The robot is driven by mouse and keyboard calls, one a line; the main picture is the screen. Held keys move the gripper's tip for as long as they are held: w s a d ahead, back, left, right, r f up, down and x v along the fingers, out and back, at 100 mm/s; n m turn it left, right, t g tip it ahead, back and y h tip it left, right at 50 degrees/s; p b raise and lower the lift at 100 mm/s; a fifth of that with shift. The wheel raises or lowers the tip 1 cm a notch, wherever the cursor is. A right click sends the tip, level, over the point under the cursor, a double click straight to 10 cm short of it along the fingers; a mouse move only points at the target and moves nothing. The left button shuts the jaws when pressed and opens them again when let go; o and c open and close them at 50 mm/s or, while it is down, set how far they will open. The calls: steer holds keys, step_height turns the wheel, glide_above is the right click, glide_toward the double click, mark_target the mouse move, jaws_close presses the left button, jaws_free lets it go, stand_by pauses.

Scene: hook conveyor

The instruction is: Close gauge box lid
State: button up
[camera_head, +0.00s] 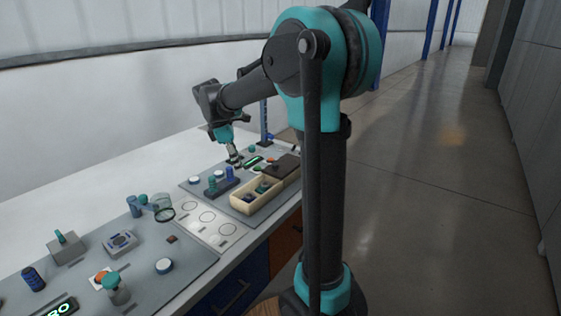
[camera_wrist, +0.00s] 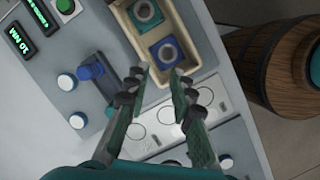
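The gauge box (camera_head: 244,206) is a cream open-topped tray on the grey panel near the counter's front edge. Dark square gauges sit inside it. A dark brown lid (camera_head: 287,165) lies over its far end, leaving the near part uncovered. My gripper (camera_head: 236,162) is behind the box, above the panel. In the wrist view my gripper (camera_wrist: 160,78) is open, with nothing between its fingers.
White knobs and green displays are nearby. Marked circles (camera_head: 207,216) lie on a clear pale panel. A glass cup (camera_head: 163,208) stands farther left. A wooden barrel (camera_wrist: 275,70) is beside the counter.

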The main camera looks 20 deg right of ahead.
steer(key=w+d+m, duration=0.2)
steer(key=d+m, duration=0.1)
steer(key=m, duration=0.1)
steer(key=w+d+r+m, duration=0.1)
steer(key=w+d+m, duration=0.1)
steer(key=d+m, duration=0.1)
steer(key=w+d+m+t, duration=0.1)
steer(key=w+d+m, duration=0.1)
steer(key=m, duration=0.4)
steer(key=shift+w+d+r+y, duration=0.15)
steer(key=shift+d+r+y, duration=0.15)
steer(key=shift+d+y, duration=0.1)
jaws_close()
steer(key=m+t, duration=0.2)
steer(key=m, duration=0.9)
glide_above(283, 161)
steer(key=s+a, duration=0.1)
steer(key=s, duration=0.1)
steer(key=f, duration=0.7)
steer(key=shift+w+a, duration=0.15)
steer(key=shift+w, duration=0.1)
steer(key=shift+s+a+f, duration=0.25)
steer(key=shift+s+a, duration=0.6)
steer(key=shift+s, duration=0.15)
steer(key=shift+s+a, duration=0.4)
steer(key=shift+s, duration=0.15)
